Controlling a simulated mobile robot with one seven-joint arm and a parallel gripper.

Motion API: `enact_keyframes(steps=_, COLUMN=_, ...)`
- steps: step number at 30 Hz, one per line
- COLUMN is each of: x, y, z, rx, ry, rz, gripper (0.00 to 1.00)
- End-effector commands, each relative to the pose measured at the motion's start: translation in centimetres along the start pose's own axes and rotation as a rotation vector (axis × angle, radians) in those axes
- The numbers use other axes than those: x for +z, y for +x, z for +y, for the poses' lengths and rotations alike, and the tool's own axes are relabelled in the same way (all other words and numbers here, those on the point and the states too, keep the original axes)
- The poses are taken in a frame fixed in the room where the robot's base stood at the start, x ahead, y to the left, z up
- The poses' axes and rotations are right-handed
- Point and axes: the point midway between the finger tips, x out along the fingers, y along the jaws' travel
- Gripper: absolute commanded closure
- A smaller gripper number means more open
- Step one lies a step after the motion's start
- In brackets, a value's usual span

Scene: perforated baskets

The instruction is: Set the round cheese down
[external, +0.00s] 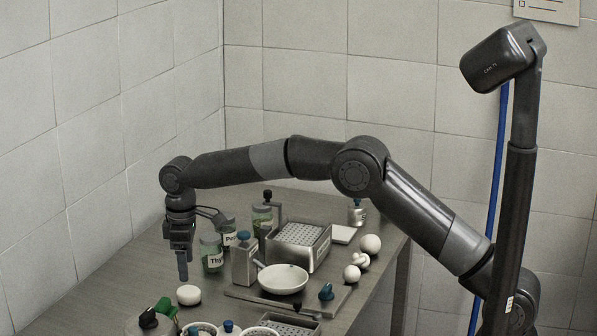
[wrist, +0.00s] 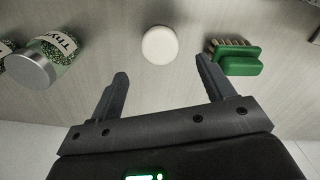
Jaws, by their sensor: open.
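The round cheese (external: 189,295) is a small white disc lying flat on the table, below my gripper in the external view. It also shows in the wrist view (wrist: 160,44), ahead of the fingertips and roughly centred between them. My gripper (external: 183,272) points down above the table, a little behind the cheese. In the wrist view my gripper (wrist: 162,68) has its two fingers wide apart with nothing between them. The cheese is apart from both fingers. Its underside is hidden.
A thyme jar (external: 212,254) stands right of my gripper. A green brush (wrist: 236,58) lies beside the cheese. Bare table (external: 110,275) lies to the left.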

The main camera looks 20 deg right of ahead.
Motion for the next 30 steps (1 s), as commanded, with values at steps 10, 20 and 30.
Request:
enact_keyframes(steps=10, x=0.0, y=-4.7, z=0.0, rx=0.001, ry=0.000, rz=-0.001, gripper=0.25)
enact_keyframes(steps=20, x=0.2, y=-5.3, z=0.2, rx=0.002, ry=0.005, rz=0.001, gripper=0.25)
enact_keyframes(steps=30, x=9.2, y=-12.8, z=6.0, rx=0.036, ry=0.183, rz=0.072, gripper=0.25)
